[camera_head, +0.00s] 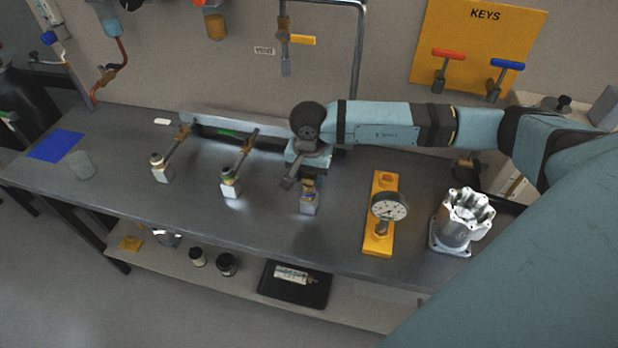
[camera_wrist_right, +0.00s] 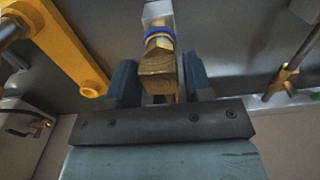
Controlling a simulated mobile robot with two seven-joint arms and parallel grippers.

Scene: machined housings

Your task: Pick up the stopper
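A brass fitting with a blue ring stands on a small pale metal block (camera_head: 309,206) on the bench. I take this fitting to be the stopper, though no label shows it. My right gripper (camera_head: 305,178) reaches down over it from behind. In the right wrist view, the stopper (camera_wrist_right: 158,62) lies between the two dark blue fingers of the right gripper (camera_wrist_right: 160,80). The fingers are very close to its sides. I cannot tell whether they press on it. My left gripper is not in view.
Two similar blocks with green-marked fittings, one in the middle (camera_head: 231,190) and one at the left (camera_head: 161,174), stand along the bench. A yellow plate (camera_head: 378,242) with a dial gauge (camera_head: 389,206) and a machined housing (camera_head: 464,222) are to the right.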

